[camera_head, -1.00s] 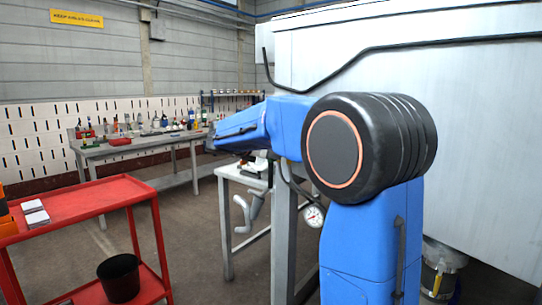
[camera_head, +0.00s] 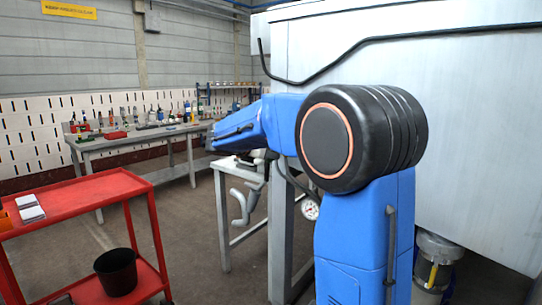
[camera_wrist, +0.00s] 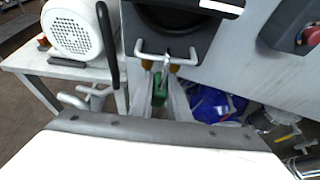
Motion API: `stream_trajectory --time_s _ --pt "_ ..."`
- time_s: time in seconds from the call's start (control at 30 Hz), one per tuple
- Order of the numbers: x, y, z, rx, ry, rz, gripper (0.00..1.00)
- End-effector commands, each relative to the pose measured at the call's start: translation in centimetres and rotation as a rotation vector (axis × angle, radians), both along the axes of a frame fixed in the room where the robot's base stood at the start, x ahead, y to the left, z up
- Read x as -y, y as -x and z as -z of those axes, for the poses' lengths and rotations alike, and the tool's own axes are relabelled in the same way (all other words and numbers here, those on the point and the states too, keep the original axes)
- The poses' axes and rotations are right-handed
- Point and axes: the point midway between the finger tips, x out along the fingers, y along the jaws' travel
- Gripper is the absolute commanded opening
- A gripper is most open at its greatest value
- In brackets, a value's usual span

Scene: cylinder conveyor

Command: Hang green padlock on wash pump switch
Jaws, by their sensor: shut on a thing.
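In the wrist view, my gripper (camera_wrist: 162,68) is shut on a small green padlock (camera_wrist: 158,98), which is partly hidden between the fingers. A pale metal loop shows just above the fingertips, in front of a dark box (camera_wrist: 180,40) with a light bar handle. A red round knob (camera_wrist: 312,37) on a dark housing is at the upper right of the wrist view. I cannot tell from the frames which of these is the wash pump switch. My gripper is hidden behind my arm in the head view.
A blue object (camera_wrist: 210,105) lies below the grey panel. In the head view, a red cart (camera_head: 75,205) with a black bin (camera_head: 117,271) stands left, and a workbench (camera_head: 150,135) stands behind.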

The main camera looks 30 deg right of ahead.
Motion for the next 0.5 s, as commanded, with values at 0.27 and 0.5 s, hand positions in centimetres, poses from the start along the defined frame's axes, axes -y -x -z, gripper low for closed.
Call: stream_trajectory --time_s 0.27,0.5 --pt "-0.03 0.01 -0.07 0.001 0.0 0.0 0.38" --pt "-0.32 0.1 -0.21 0.002 0.0 -0.001 0.38"
